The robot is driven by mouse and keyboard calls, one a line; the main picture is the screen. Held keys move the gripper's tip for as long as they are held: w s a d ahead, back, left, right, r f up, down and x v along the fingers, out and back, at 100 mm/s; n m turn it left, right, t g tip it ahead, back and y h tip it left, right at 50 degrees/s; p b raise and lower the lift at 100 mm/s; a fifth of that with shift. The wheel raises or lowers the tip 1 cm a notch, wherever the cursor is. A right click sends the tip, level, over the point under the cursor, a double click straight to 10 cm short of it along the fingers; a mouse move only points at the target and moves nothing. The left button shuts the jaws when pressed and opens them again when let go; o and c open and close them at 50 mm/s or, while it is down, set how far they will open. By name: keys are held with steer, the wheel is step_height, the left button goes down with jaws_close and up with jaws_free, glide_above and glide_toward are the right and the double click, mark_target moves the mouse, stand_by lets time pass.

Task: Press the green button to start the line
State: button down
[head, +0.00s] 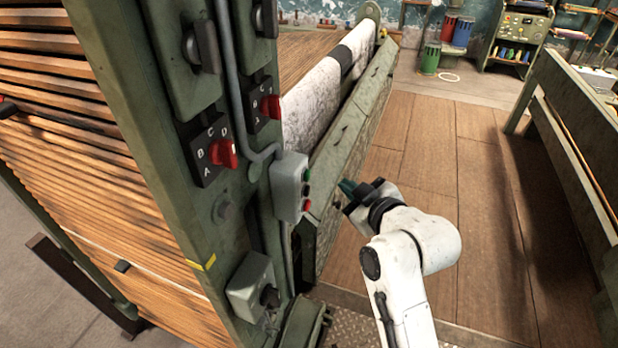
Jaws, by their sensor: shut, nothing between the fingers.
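A grey button box (287,187) is fixed to the green machine post. Small buttons sit on its right-hand face, seen at a steep angle. The green button (306,174) is at the top, a dark one is in the middle and a red button (307,206) is at the bottom. My gripper (346,186) is to the right of the box, its teal fingertips pointing left toward it. It is shut and empty. A gap shows between the fingertips and the buttons, slightly below the green button's height in the picture.
Two red rotary switches (224,153) and a lower grey box (250,287) are on the post. A machine beam with a white roll (315,95) lies behind my gripper. The wooden floor (480,180) to the right is clear up to a bench (560,110).

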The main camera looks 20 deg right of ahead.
mark_target(307, 175)
steer(key=shift+w+a, duration=0.7)
steer(key=shift+a, duration=0.25)
steer(key=shift+w+a, duration=0.7)
steer(key=shift+a, duration=0.25)
stand_by(0.7)
steer(key=shift+w+a, duration=0.2)
steer(key=shift+a, duration=0.15)
